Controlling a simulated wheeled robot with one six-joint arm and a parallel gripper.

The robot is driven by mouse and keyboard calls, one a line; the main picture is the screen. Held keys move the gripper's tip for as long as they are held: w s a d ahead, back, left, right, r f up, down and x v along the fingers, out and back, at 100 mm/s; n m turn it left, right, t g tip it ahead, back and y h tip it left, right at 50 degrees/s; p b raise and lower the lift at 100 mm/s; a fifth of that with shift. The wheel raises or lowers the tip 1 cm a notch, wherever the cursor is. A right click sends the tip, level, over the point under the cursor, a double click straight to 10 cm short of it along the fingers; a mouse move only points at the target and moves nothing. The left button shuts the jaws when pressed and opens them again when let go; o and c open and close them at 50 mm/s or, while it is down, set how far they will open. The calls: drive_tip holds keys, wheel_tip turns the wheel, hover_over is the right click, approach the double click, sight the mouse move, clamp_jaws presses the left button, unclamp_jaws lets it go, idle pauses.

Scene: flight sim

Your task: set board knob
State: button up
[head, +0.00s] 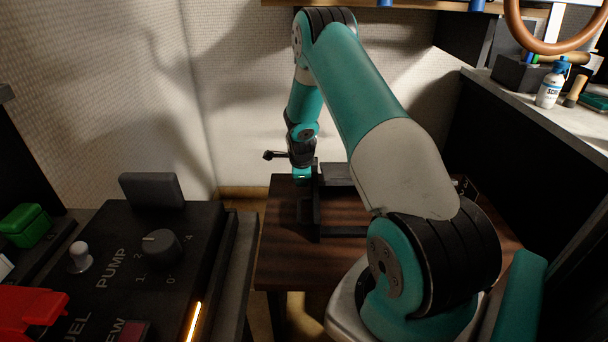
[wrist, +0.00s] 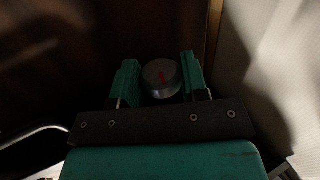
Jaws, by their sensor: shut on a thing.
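In the wrist view, a round grey knob (wrist: 154,86) with a short red mark on its face stands between the two teal fingers of my gripper (wrist: 160,62). The mark points roughly up in that picture. My gripper is shut on this knob, with a finger on each side. In the head view my gripper (head: 302,174) is low over the dark wooden table, beside a dark upright frame. The knob it holds cannot be made out in the head view. A separate black knob (head: 162,246) with numbers around it sits on the panel labelled PUMP, away from my gripper.
The black control panel (head: 108,247) at the left carries a silver lever (head: 79,257) and a red cover (head: 30,309). The wooden table (head: 283,252) has bare top at its near left. A white bottle (head: 549,90) stands on the right counter. A wall is close behind my arm.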

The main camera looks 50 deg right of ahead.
drive_tip(key=o, duration=0.9)
drive_tip(key=shift+o, duration=0.2)
drive_tip(key=p+v, duration=0.4)
drive_tip(key=v, duration=1.3)
drive_tip(key=shift+r, duration=0.25)
